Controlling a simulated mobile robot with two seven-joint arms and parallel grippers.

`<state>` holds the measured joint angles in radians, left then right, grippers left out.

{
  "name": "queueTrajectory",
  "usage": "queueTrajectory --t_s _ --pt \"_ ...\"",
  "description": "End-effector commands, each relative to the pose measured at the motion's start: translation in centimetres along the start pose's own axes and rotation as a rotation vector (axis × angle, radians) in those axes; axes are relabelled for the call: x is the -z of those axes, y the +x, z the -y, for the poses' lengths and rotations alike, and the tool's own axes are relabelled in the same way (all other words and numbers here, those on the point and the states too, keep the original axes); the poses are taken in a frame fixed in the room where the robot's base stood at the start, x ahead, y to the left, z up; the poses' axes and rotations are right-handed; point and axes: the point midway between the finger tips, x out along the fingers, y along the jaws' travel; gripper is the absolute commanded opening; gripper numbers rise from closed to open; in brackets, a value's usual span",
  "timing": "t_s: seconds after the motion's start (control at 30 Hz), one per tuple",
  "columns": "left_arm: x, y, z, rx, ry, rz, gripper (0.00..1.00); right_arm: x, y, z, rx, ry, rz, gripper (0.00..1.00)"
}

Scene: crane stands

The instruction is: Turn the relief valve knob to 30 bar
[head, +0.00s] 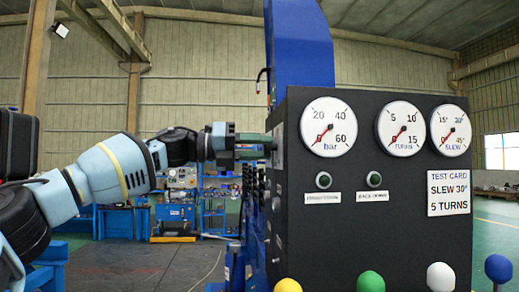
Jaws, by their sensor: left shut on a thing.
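The black control panel (365,230) stands at right. Its bar gauge (328,127) is marked 20, 40 and 60, and its red needle points to the lower left, near the zero end. My left gripper (262,144) comes in from the left, level, against the panel's left side face. It is shut on what appears to be the relief valve knob, which the fingers mostly hide. The knob's own marks cannot be read. My right gripper is not in view.
A turns gauge (399,128) and a slew gauge (450,130) sit beside the bar gauge. Below are two small buttons and a test card (449,191). Yellow, green, white and blue lever balls line the bottom edge. A blue column (302,50) rises behind the panel.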

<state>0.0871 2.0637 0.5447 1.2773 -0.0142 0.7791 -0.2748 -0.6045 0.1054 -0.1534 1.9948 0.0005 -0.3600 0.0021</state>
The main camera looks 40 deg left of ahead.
Motion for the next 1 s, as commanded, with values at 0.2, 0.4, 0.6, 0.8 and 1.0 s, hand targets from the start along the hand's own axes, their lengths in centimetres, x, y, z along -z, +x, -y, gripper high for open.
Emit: queueTrajectory --t_s 0.2,0.4,0.6,0.8,1.0 --pt "0.01 0.00 0.20 0.000 -0.198 -0.003 0.11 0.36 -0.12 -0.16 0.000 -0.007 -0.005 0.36" --pt "0.01 -0.01 0.21 0.000 -0.360 -0.003 0.11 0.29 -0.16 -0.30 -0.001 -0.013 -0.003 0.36" --pt "0.01 0.01 0.20 0.000 -0.478 -0.003 0.11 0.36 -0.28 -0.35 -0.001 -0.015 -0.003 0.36" --pt "0.03 0.04 0.18 0.000 -0.548 -0.003 0.11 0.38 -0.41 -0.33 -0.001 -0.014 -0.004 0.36" --pt "0.05 0.05 0.13 -0.001 -0.576 -0.003 0.11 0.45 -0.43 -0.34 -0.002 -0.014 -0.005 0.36"
